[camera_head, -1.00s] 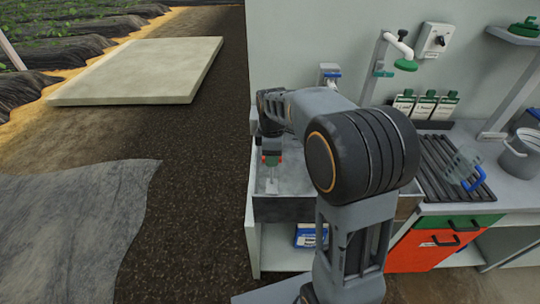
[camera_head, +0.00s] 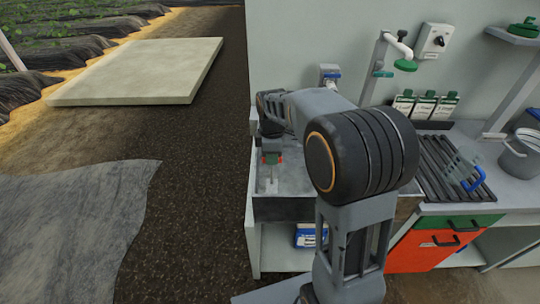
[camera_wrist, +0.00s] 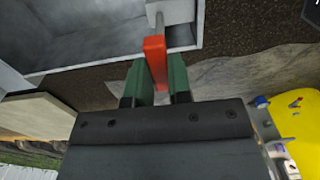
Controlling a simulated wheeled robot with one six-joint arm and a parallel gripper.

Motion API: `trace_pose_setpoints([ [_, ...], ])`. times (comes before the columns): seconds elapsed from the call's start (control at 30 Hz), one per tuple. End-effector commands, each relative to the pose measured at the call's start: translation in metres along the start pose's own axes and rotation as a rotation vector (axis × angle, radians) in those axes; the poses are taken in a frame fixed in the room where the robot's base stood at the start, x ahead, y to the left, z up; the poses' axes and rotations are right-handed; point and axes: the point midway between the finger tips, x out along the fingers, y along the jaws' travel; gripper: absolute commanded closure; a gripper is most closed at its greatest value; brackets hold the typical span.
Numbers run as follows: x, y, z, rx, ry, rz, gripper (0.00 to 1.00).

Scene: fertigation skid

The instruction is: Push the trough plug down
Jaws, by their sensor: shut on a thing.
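The trough plug shows as a red grip piece (camera_wrist: 155,58) joined to a pale stem (camera_head: 271,184). My gripper (camera_wrist: 157,82) has green fingers on either side of the red piece and is shut on it. In the head view, my gripper (camera_head: 270,158) points down into the left end of the grey trough (camera_head: 285,210), with the stem below it. The trough's grey walls also show in the wrist view. The plug's lower end and the drain cannot be made out.
A tap (camera_head: 330,72) is on the wall behind the trough. To the right are a dark slatted rack (camera_head: 440,165), a clear jug with a blue handle (camera_head: 470,170) and a grey bucket (camera_head: 520,158). A yellow object (camera_wrist: 297,115) is at the right of the wrist view. Open ground lies left.

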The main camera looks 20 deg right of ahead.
Motion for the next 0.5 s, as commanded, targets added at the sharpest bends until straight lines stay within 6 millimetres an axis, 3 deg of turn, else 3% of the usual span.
trace_pose_setpoints([
  [0.17,0.004,0.002,0.0,0.0,0.001,0.007,1.0],
  [0.4,0.043,0.002,0.0,0.0,0.001,0.006,1.0],
  [0.5,0.048,0.002,0.0,0.0,0.001,0.007,1.0],
])
